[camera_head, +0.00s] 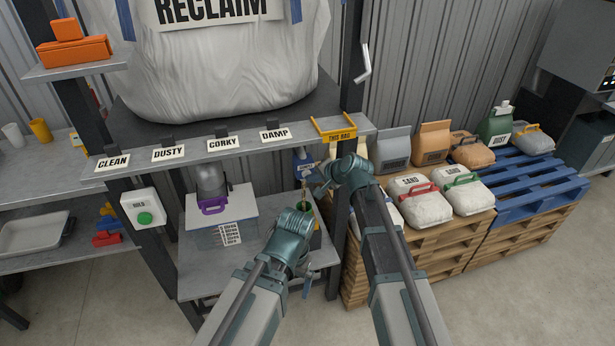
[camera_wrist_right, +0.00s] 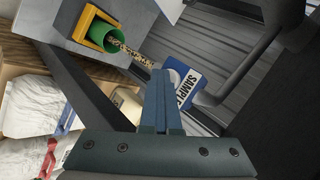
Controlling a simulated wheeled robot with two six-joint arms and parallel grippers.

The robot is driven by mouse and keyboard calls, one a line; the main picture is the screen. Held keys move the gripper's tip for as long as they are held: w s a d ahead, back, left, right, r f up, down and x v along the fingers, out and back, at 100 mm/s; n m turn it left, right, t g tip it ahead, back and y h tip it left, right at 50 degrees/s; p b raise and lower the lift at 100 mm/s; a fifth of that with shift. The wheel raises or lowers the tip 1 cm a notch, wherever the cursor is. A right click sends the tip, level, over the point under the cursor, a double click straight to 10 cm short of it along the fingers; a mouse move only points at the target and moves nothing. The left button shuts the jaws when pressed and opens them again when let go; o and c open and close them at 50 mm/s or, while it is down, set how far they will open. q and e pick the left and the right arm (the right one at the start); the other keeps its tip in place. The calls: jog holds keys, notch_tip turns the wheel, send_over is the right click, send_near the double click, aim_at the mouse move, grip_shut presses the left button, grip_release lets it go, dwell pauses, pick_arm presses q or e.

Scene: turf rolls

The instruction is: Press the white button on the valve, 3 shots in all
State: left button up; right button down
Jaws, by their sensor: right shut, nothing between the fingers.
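A shelf (camera_head: 210,150) with bin labels carries the big RECLAIM bag (camera_head: 235,60). A white box with a green button (camera_head: 145,217) hangs at left. A clear bin (camera_head: 222,232) stands on the lower shelf. Sacks (camera_head: 428,207) on pallets fill the right side.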

jog(key=shift+s, duration=0.1)
jog(key=shift+s+d, duration=0.3)
jog(key=shift+s, duration=0.5)
jog(key=s, duration=0.1)
jog(key=s+d, duration=0.1)
jog(key=s, duration=0.2)
jog(key=shift+s+d, duration=0.3)
jog(key=shift+s, duration=0.1)
dwell(0.4)
jog(key=s+d+n+g+h+p, duration=0.1)
jog(key=s+n+g+h, duration=0.1)
jog(key=s, duration=0.6)
jog(key=s+d+f+n+g+h+p, duration=0.1)
jog(key=s+d+n+g+h+p, duration=0.1)
jog(key=s+n, duration=0.3)
jog(key=s+d+f+n+g+h+p, duration=0.1)
jog(key=s+n+g+h+p, duration=0.1)
jog(key=s, duration=1)
jog(key=shift+d+f+n+g+h, duration=0.2)
jog(key=shift+d+n+g+h, duration=0.15)
jog(key=shift+n+g+h, duration=0.65)
